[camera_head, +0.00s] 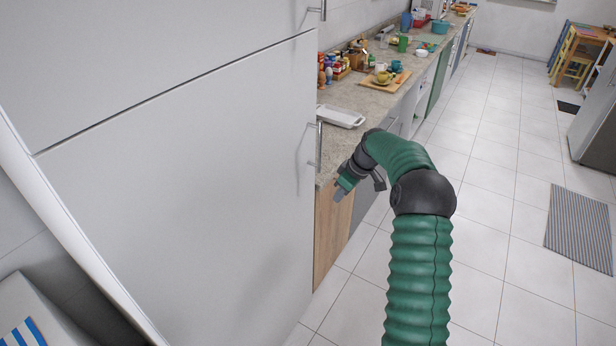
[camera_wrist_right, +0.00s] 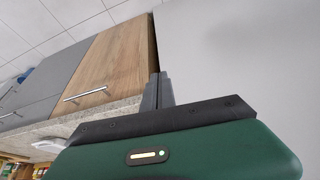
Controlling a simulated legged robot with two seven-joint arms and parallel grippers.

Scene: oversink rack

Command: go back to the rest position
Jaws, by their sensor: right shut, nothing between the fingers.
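My right arm reaches forward from the bottom right of the head view, bent at the elbow. My right gripper (camera_head: 342,190) is shut and empty, in front of the near end of the counter, beside the tall white cabinet. In the right wrist view the shut fingers (camera_wrist_right: 158,90) show against the edge between a wooden cabinet front and a plain grey surface. Whether the fingers touch anything, I cannot tell. My left gripper is not in view.
The tall white cabinet (camera_head: 180,190) fills the left. The counter (camera_head: 365,98) holds a white tray (camera_head: 341,116), a cutting board (camera_head: 385,80) and several bottles and dishes. A wooden cabinet front (camera_head: 330,235) is below. The tiled floor (camera_head: 490,240) at right is clear around a striped mat (camera_head: 580,228).

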